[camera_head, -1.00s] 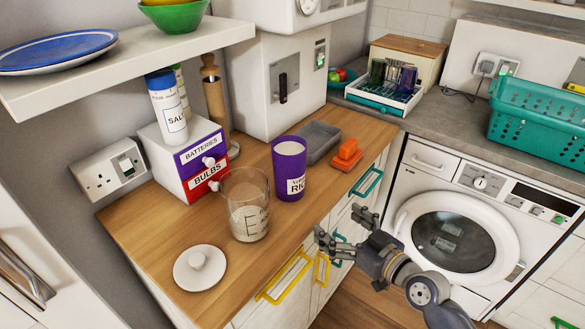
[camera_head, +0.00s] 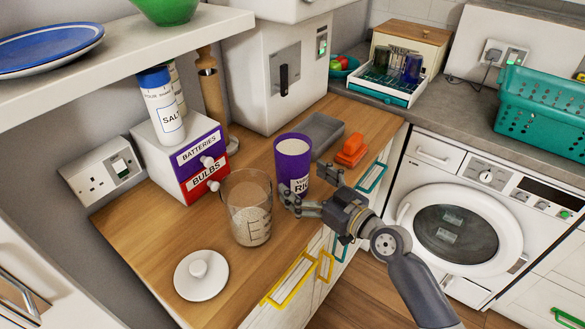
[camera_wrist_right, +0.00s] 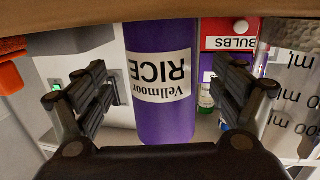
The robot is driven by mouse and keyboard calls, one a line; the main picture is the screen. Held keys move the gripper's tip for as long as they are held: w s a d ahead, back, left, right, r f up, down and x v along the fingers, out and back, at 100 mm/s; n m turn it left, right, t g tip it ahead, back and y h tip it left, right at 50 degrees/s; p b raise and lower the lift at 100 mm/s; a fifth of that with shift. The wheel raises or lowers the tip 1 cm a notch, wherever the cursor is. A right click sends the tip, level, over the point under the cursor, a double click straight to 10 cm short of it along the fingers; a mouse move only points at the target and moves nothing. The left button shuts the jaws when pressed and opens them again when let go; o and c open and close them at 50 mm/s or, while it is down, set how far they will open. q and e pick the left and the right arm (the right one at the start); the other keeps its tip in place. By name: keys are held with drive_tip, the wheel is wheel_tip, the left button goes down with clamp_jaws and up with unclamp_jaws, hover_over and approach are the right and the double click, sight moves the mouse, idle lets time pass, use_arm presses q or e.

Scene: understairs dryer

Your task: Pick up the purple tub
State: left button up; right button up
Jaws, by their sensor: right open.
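The purple tub (camera_head: 292,158) stands upright on the wooden counter, with a white label reading RICE. In the right wrist view the tub (camera_wrist_right: 172,115) shows between and beyond the fingers, its label upside down. My right gripper (camera_head: 308,192) is open at the tub's front side and hides part of its lower label. In the wrist view the open fingers of the right gripper (camera_wrist_right: 168,100) are on both sides of the tub, with gaps visible. I cannot tell whether any finger touches it. My left gripper is not in view.
A clear measuring jug (camera_head: 247,210) stands close to the tub's left, with a white lid (camera_head: 201,274) in front. A grey tray (camera_head: 320,135) and an orange item (camera_head: 351,150) lie behind right. The drawer box (camera_head: 182,160) stands behind left.

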drive_tip(key=x, duration=0.3)
drive_tip(key=shift+w+a+r+p, duration=0.15)
drive_tip(key=shift+a+p, duration=0.1)
drive_tip(key=shift+p, duration=0.05)
drive_tip(key=shift+w+a, duration=0.15)
drive_tip(key=shift+w, duration=0.05)
drive_tip(key=shift+s, duration=0.1)
drive_tip(key=c, duration=1.7)
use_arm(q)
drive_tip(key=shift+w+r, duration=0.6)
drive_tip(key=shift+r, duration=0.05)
